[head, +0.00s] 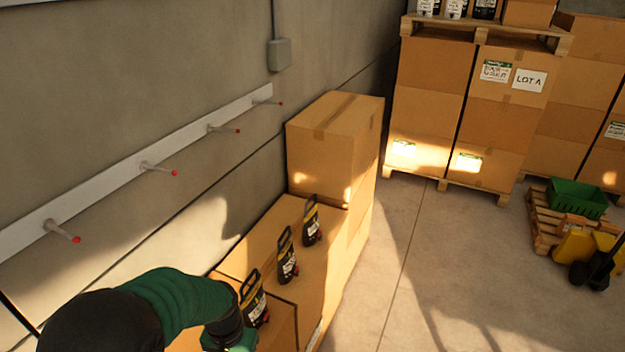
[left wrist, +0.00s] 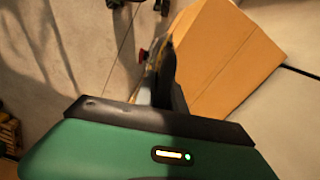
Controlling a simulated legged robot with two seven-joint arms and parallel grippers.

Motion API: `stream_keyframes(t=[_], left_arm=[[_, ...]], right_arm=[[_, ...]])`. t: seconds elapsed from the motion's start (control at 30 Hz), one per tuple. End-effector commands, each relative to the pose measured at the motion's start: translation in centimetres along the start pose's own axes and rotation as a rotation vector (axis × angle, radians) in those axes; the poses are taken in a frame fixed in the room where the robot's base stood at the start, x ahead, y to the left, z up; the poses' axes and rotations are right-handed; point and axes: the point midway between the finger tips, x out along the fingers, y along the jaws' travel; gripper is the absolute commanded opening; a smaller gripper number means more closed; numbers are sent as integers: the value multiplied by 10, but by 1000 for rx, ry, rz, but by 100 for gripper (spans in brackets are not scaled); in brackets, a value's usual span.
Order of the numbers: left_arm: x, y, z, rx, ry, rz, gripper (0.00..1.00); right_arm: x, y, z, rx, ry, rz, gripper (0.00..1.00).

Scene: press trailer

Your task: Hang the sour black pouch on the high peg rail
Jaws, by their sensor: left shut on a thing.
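The white peg rail (head: 120,185) runs along the wall at left, with several red-tipped pegs. Three black pouches with looped tops and pale labels are in the head view: a near one (head: 255,303), a middle one (head: 286,258) and a far one (head: 311,222). The label print is too small to read. My left gripper (head: 241,341) is at the near pouch's lower left, below the rail, and is shut on it; its fingertips are mostly hidden. In the left wrist view a dark pouch (left wrist: 167,62) shows edge-on beyond the gripper. My right gripper is not in view.
Cardboard boxes (head: 335,115) stand along the wall beneath the rail. Stacked cartons on pallets (head: 430,75) fill the back. A green crate (head: 577,198) sits on a small pallet at right. The floor (head: 440,265) between is clear. A grey wall box (head: 280,54) is above the rail's far end.

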Motion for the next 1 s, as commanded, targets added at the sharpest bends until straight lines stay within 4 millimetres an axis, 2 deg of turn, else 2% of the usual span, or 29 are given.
stream_keyframes(t=[0.13,0.4,0.57,0.8,1.0], left_arm=[[-13,-5,3,-84,3,2,0],[-11,-4,3,-77,1,2,0],[5,3,-2,32,-2,0,0],[42,18,-12,275,-1,1,0],[52,24,-15,354,3,1,0]], right_arm=[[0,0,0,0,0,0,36],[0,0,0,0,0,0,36],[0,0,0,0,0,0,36],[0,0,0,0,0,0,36],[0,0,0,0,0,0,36]])
